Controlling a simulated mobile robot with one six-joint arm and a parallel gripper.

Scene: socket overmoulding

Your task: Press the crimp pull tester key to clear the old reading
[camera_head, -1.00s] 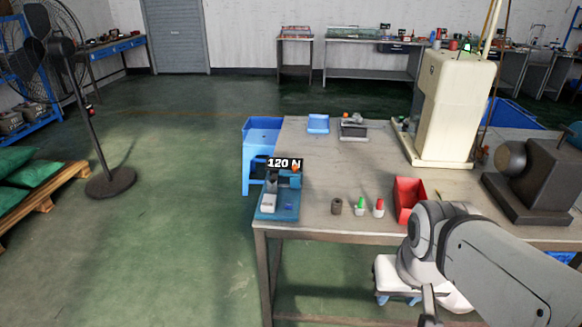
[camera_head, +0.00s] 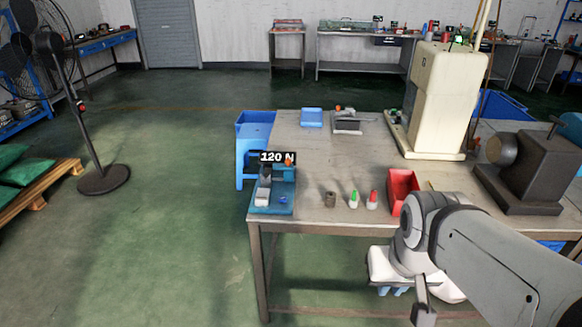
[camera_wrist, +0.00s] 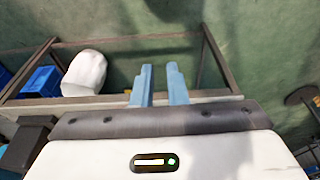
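The crimp pull tester (camera_head: 287,185) is a blue device at the table's near left corner. Its black display (camera_head: 277,157) reads 120 N in white. A small round blue spot, perhaps the key (camera_head: 283,199), shows on its base to the right of a pale block. An orange-red part sits by the display. In the wrist view my gripper (camera_wrist: 160,70) has two blue fingers with a narrow gap between them and nothing in it. The fingers point toward the table frame and green floor; the tester is not recognisable there.
On the table (camera_head: 310,165) stand a dark cylinder (camera_head: 330,199), a green-tipped bottle (camera_head: 353,199), a red-tipped bottle (camera_head: 372,199) and a red bin (camera_head: 401,184). A tall cream machine (camera_head: 437,100) stands behind.

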